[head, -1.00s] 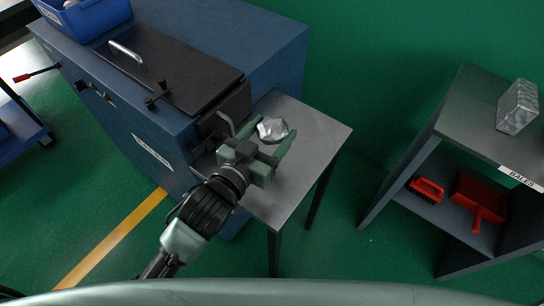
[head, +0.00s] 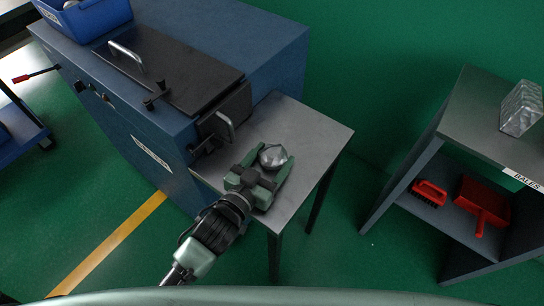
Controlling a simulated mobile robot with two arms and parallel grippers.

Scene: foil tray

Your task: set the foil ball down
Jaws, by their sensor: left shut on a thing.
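The foil ball (head: 273,157) is a crumpled silver lump over the grey side table (head: 316,132) that adjoins the blue machine. My left gripper (head: 271,155) has its green fingers on either side of the ball and is shut on it. The gripper is low over the table's middle; I cannot tell whether the ball touches the top. My right gripper is not in view.
The blue machine (head: 236,40) with a dark hatch and handle (head: 225,124) stands left of the table. A blue bin (head: 88,18) sits on it. At right, a shelf labelled BALES (head: 465,110) holds a silver foil bale (head: 521,108), a red brush (head: 429,192) and a red dustpan (head: 484,200). The table's far part is clear.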

